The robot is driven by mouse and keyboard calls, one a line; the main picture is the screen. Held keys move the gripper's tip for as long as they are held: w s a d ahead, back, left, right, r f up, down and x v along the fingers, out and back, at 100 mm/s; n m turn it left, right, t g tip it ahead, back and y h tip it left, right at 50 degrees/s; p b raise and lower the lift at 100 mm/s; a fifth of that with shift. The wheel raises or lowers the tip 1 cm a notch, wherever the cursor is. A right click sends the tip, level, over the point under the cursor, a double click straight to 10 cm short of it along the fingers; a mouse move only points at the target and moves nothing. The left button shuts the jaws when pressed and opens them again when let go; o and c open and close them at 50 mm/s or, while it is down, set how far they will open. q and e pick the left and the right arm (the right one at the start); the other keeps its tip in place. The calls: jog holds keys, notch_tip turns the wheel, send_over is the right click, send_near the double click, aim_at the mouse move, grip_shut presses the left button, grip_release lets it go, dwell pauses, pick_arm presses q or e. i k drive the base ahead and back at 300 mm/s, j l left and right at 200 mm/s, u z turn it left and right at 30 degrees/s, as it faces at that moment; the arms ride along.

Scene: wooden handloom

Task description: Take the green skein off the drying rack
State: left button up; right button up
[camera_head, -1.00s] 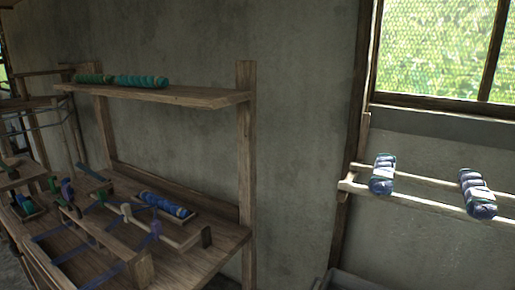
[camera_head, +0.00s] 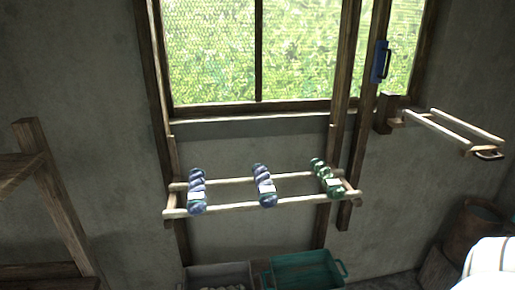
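The drying rack (camera_head: 232,207) is a pair of pale wooden rails on the wall below the window. Three skeins hang across its rails. A blue-purple skein (camera_head: 264,184) is in the middle, and another blue skein (camera_head: 197,189) is at the left end. Neither of my grippers shows in the view.
A grey crate (camera_head: 218,272) and a green crate (camera_head: 306,269) stand below the rack. A second wooden rail frame (camera_head: 450,130) juts from the wall at right. Wooden shelving (camera_head: 50,200) stands at left. A white rounded thing (camera_head: 490,266) fills the lower right corner.

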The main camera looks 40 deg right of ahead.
aim_at(330, 185)
jog(key=z, duration=1.75)
